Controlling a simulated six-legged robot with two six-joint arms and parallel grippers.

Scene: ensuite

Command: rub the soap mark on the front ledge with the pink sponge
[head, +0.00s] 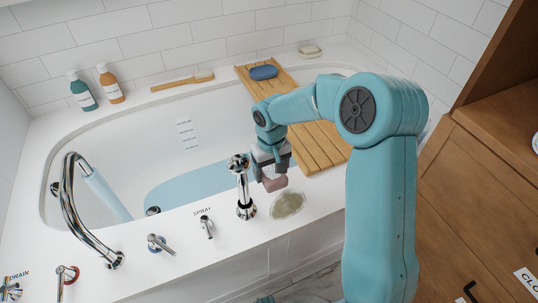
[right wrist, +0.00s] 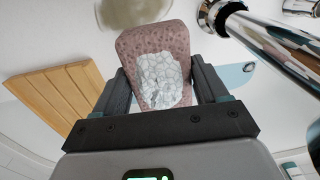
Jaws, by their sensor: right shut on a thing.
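My right gripper (head: 269,170) is shut on the pink sponge (head: 274,184), which sticks out below its fingers over the inner edge of the front ledge. In the right wrist view the sponge (right wrist: 155,45) sits between both fingers, with a whitish, net-patterned patch on its face. The soap mark (head: 287,205) is a dull greenish-beige oval on the white front ledge (head: 330,200), just in front and to the right of the sponge. It also shows at the top of the right wrist view (right wrist: 135,10). The sponge appears apart from the mark. My left gripper is not in view.
A chrome hand shower (head: 243,190) stands on the ledge close left of my gripper. Further left are the spray lever (head: 207,226) and a curved spout (head: 72,210). A wooden bath tray (head: 320,145) with a blue soap (head: 264,72) spans the tub behind.

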